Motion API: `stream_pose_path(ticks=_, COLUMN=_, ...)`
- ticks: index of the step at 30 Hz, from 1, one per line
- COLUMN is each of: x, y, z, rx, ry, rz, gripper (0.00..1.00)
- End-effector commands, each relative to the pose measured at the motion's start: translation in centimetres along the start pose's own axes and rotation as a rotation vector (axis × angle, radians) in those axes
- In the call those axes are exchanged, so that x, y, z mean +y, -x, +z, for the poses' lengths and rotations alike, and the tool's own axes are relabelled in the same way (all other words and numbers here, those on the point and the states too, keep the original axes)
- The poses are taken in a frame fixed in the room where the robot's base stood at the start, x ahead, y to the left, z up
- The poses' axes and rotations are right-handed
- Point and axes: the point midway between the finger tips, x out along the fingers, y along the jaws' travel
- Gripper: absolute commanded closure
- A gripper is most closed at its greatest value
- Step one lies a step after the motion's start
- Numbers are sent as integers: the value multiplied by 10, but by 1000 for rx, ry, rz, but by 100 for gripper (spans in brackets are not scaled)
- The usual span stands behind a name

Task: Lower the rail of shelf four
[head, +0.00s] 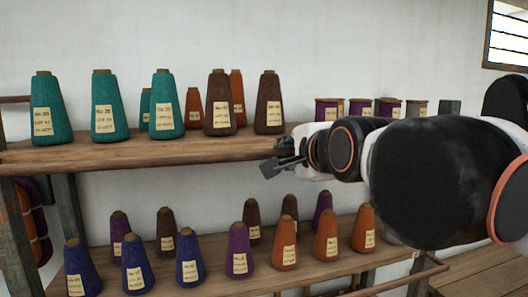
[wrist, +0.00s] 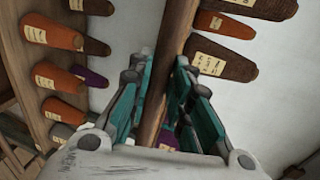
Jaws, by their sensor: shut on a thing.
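A brown wooden bar (wrist: 166,70) runs between my gripper's teal-padded fingers in the wrist view, along the front of the upper shelf. I cannot tell whether it is a separate rail or the shelf's own edge. My gripper (wrist: 160,100) is shut on it. In the head view my gripper (head: 282,166) reaches left at the front edge of the upper shelf (head: 190,150), and my arm hides the shelf's right part. Another thin rail (head: 425,270) runs along the front of the lower shelf. No shelf number is readable.
Teal and brown yarn cones (head: 163,105) stand on the upper shelf, close behind its edge. Blue, purple and orange cones (head: 284,247) stand on the lower shelf (head: 225,278). Spools (head: 328,110) stand at the right. A post (head: 70,215) stands at left.

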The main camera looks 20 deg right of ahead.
Motion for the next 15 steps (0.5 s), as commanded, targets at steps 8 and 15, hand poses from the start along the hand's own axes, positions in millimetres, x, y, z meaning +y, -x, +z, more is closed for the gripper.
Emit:
stream_pose_path(ticks=8, x=14, y=0, z=0, rx=-1, ry=1, rz=22, gripper=100)
stream_pose_path(ticks=15, x=15, y=0, z=0, rx=-1, ry=0, rz=22, gripper=62)
